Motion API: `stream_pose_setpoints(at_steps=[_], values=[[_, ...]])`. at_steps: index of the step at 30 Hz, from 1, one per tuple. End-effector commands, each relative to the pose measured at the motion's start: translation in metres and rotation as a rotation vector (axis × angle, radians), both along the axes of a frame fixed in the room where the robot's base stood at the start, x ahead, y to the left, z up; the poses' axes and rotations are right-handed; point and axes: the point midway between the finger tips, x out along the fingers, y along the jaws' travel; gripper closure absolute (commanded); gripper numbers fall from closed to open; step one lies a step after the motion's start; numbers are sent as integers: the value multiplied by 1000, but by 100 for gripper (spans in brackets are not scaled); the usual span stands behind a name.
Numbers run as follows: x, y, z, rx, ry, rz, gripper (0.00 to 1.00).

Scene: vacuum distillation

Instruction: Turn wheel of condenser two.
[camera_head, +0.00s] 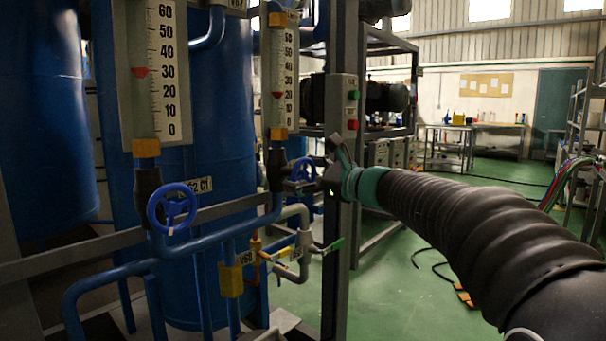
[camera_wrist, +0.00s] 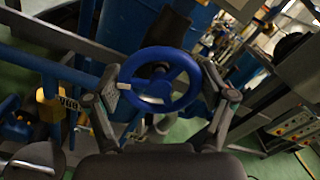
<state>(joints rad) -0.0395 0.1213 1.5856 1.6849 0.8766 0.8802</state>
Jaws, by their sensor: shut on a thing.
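A blue handwheel (camera_wrist: 158,55) with spokes is between my gripper's two fingers in the wrist view. My gripper (camera_wrist: 160,92) is shut on its rim, one finger on the left side and one on the right. In the head view my gripper (camera_head: 303,186) reaches in from the right to this wheel (camera_head: 302,209), below the farther scaled gauge. A second blue handwheel (camera_head: 172,208) is nearer, at the left under the other gauge, and is untouched.
A grey post (camera_head: 342,255) with a green and a red button stands close beside my gripper. Blue tanks (camera_head: 215,110) stand behind the gauges. Green floor is open at right, with a loose cable.

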Motion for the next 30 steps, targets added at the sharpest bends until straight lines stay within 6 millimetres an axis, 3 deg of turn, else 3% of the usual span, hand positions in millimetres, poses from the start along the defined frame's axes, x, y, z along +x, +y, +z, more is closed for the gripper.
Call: stream_pose_setpoints(at_steps=[1, 2, 4, 17, 30], values=[[0, -1, 2, 2, -3, -3, 53], [0, -1, 2, 2, -4, -3, 16], [0, -1, 2, 1, -3, -3, 0], [-3, -4, 1, 0, -2, -2, 0], [-50, -66, 1, -1, -3, -5, 0]])
